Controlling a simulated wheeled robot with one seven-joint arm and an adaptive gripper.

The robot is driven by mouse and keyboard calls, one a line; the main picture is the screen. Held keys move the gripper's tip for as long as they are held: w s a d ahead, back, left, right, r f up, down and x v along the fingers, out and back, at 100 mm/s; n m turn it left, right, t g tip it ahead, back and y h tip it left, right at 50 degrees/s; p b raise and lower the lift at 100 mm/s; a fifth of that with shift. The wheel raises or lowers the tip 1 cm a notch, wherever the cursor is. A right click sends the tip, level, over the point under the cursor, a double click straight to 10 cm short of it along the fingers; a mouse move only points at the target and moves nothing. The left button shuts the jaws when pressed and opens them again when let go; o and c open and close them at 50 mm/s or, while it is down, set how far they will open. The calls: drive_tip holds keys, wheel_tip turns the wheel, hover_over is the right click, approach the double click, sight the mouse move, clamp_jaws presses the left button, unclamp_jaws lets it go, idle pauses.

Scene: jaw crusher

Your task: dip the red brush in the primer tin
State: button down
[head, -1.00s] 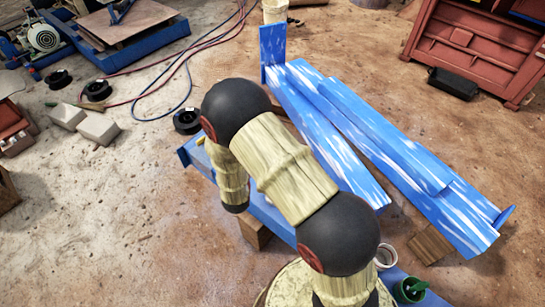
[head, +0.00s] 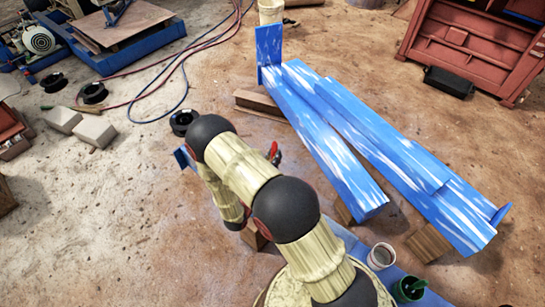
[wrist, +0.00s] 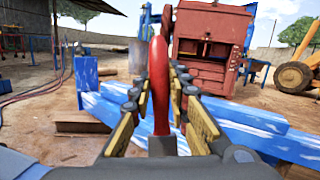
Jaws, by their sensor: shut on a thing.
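The red brush (wrist: 160,85) stands upright between the fingers of my gripper (wrist: 161,98) in the wrist view. The fingers are shut on its red handle. In the head view a red piece of the brush (head: 273,149) shows just past my arm, which hides most of my gripper. A pale tin (head: 381,256) stands at the lower right, apart from the brush. A green tin (head: 410,289) with a green handle in it stands in front of it. I cannot read which one is the primer tin. The bristles are not clearly visible.
Long blue and white painted beams (head: 370,140) lie on wooden blocks (head: 429,243) to the right. A red machine (head: 470,45) stands at the back right. A pale bucket (head: 271,11) is at the back. Hoses (head: 190,62) cross the floor at left.

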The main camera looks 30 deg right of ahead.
wheel_tip(320, 180, down, 8)
drive_tip(key=b, duration=0.5)
drive_tip(key=shift+f+b, duration=0.15)
drive_tip(key=shift+b, duration=0.2)
idle(0.9)
drive_tip(key=shift+w+d+r+p, duration=0.15)
drive_tip(key=shift+w+r+p, duration=0.05)
drive_tip(key=shift+r+p, duration=0.4)
drive_tip(key=shift+w+d+r+p, duration=0.25)
drive_tip(key=shift+r+p, duration=0.1)
drive_tip(key=shift+r, duration=0.4)
drive_tip(key=shift+w+d+r+p, duration=0.1)
drive_tip(key=shift+w+r+p, duration=0.1)
drive_tip(key=shift+r+p, duration=0.4)
drive_tip(key=shift+r, duration=0.1)
drive_tip(key=shift+r+p, duration=1.8)
drive_tip(key=shift+r, duration=0.65)
